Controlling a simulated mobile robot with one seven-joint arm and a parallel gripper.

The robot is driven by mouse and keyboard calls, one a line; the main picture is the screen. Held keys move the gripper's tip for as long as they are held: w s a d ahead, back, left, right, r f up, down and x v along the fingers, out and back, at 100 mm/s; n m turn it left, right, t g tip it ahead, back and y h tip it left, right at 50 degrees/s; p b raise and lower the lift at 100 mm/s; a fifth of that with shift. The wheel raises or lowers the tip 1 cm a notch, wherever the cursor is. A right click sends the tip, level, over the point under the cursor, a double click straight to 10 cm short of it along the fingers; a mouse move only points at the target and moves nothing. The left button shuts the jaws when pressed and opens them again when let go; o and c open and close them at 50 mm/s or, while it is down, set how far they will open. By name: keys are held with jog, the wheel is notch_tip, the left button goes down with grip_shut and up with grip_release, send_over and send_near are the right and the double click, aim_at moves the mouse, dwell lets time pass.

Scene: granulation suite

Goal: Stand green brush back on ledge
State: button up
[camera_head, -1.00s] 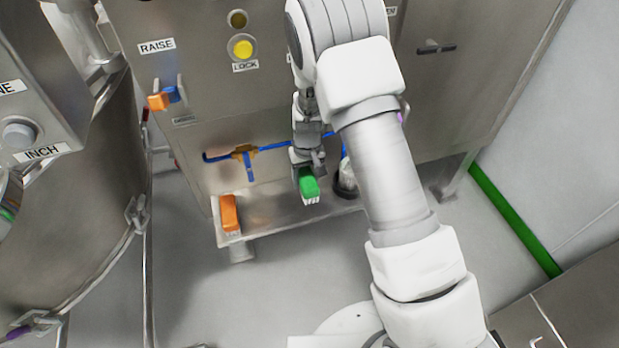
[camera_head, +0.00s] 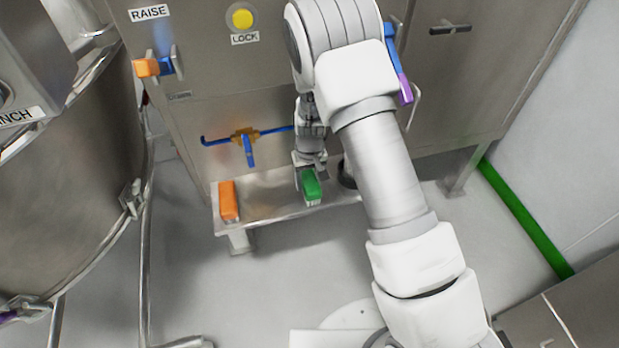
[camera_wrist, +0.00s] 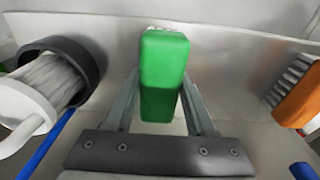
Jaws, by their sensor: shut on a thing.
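The green brush (camera_head: 311,187) is at the end of my arm in the head view, over the steel ledge (camera_head: 265,208) on the cabinet front. My gripper (camera_head: 308,172) is shut on it. In the wrist view the green block (camera_wrist: 163,75) sits between the two fingers of my gripper (camera_wrist: 162,100), with a bit of pale bristle at its far end. I cannot tell whether the brush touches the ledge. The ledge surface (camera_wrist: 225,75) lies behind it.
An orange brush (camera_head: 229,202) stands at the ledge's left end. A blue pipe with a valve (camera_head: 246,140) runs above the ledge. Bare ledge lies between the brushes.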

aim_at(310, 181)
jog(key=shift+f+b, duration=0.3)
jog(key=shift+f, duration=0.15)
dwell(0.3)
jog(key=o, duration=1.3)
jog(key=r+p, duration=0.1)
jog(key=r, duration=0.4)
jog(key=r+p, duration=0.2)
jog(key=r, duration=0.4)
jog(key=s+r+p, duration=0.1)
jog(key=r+p, duration=0.1)
jog(key=r, duration=0.4)
jog(key=shift+d+r, duration=0.1)
jog(key=shift+r, duration=0.1)
